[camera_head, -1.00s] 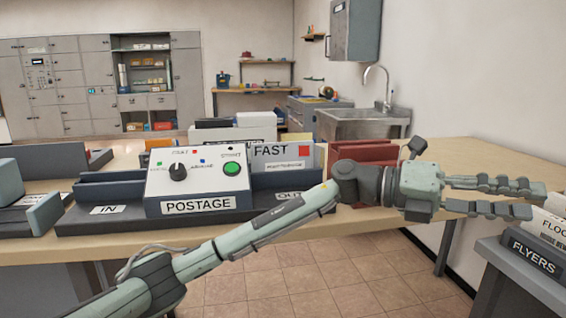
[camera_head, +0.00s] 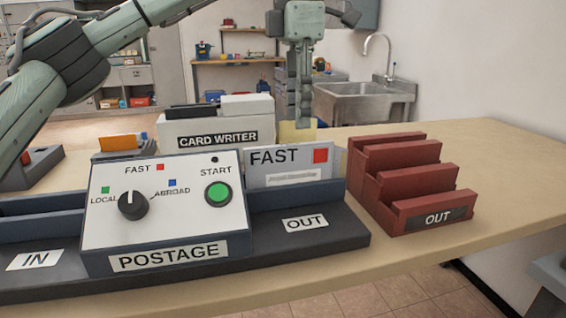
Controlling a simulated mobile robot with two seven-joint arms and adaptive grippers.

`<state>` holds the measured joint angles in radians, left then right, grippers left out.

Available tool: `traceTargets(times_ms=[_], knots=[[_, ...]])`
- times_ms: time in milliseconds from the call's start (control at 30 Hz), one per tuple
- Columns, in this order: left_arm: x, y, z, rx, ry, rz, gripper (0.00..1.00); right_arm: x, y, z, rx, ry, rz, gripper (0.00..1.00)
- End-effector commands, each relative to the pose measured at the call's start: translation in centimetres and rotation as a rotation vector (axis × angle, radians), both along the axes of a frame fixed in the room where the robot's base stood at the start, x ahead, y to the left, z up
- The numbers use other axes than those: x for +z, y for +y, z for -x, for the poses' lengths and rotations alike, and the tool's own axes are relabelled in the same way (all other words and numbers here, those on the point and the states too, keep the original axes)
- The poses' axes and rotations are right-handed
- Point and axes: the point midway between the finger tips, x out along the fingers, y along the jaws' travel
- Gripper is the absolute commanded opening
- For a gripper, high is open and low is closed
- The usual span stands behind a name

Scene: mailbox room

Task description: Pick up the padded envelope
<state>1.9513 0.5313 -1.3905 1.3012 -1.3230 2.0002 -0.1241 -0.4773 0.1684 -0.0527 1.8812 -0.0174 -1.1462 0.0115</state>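My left gripper (camera_head: 304,124) points down above the far side of the table, behind the postage machine. Its fingers are seen nearly edge-on, so I cannot tell whether they are open or shut. A yellowish flat thing (camera_head: 297,135) shows at the fingertips, partly hidden by the white FAST card; I cannot tell whether it is the padded envelope or whether the fingers touch it. The white FAST card (camera_head: 262,176) stands upright on the OUT side of the postage machine (camera_head: 160,225). My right gripper is not in view.
A red OUT rack (camera_head: 420,181) stands to the right of the machine. Bare tabletop (camera_head: 500,165) lies to the right.

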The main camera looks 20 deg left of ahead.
Motion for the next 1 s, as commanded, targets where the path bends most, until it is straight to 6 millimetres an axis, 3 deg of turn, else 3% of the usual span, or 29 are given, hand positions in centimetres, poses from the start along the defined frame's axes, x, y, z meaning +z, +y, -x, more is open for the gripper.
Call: traceTargets(times_ms=[167,300,500,700,900,1000], knots=[[-1.5,0.5,0.1,0.006,0.003,-0.015,0.34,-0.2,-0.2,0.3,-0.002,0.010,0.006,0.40],[-2.7,0.6,0.0,0.004,0.001,-0.014,0.34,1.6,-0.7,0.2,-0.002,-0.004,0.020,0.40],[-4.9,1.4,-0.1,0.006,0.003,-0.014,0.34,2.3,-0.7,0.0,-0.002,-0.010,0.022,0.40],[-7.4,1.4,-0.2,0.005,0.000,-0.012,0.34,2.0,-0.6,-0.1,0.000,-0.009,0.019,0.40],[-7.5,1.4,-0.2,0.005,-0.001,-0.011,0.34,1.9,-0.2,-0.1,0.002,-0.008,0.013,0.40],[-7.5,1.4,-0.2,0.005,-0.001,-0.011,0.23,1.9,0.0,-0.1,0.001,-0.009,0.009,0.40]])
